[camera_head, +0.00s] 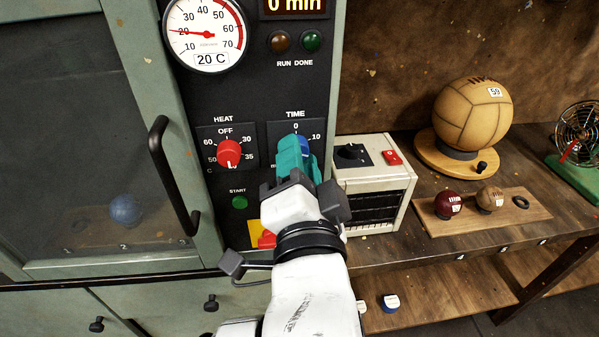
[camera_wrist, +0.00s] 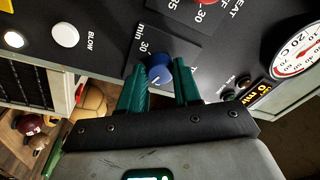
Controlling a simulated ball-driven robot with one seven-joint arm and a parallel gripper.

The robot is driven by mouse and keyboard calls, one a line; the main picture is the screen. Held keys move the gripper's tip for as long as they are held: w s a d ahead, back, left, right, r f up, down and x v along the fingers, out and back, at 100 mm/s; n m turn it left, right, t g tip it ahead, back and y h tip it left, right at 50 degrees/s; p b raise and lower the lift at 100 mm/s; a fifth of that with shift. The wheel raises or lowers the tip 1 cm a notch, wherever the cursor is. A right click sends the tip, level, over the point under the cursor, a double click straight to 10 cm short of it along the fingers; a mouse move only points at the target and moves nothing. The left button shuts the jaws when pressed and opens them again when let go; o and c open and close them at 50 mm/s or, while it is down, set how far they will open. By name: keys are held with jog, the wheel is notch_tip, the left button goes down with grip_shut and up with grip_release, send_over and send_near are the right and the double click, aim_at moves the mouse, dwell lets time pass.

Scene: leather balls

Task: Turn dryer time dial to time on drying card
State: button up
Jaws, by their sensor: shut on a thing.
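The dryer's blue TIME dial (camera_head: 305,145) is on the dark control panel, mostly covered by my gripper in the head view. In the wrist view the blue dial (camera_wrist: 160,70) lies between the teal fingertips. My gripper (camera_head: 298,152) is shut on the dial; it also shows in the wrist view (camera_wrist: 166,76). The marks 0 and 10 show above the dial, and its other marks are partly hidden. The display (camera_head: 295,4) at the top reads 0 min. I cannot make out a drying card in either view.
The red HEAT dial (camera_head: 229,153) is left of the TIME dial, above the green START button (camera_head: 239,202). A round gauge (camera_head: 206,33) reads 20 C. A cream box (camera_head: 372,185) stands close right of my gripper. The dryer door handle (camera_head: 172,175) juts out at left.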

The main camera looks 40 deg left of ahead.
jog(key=m+b, duration=0.2)
jog(key=m, duration=0.3)
jog(key=shift+f+m+h+b, duration=0.1)
jog(key=shift+m+h+b, duration=0.2)
jog(key=shift+h, duration=0.1)
jog(key=shift+a+m+t, duration=0.1)
jog(key=shift+m+t, duration=0.2)
jog(key=o, duration=1.1)
jog(key=shift+c, duration=0.2)
jog(key=shift+s, duration=0.1)
jog(key=r+b+v, duration=0.1)
jog(key=v, duration=0.9)
jog(key=shift+s+d+f, duration=0.15)
jog(key=shift+d+f, duration=0.25)
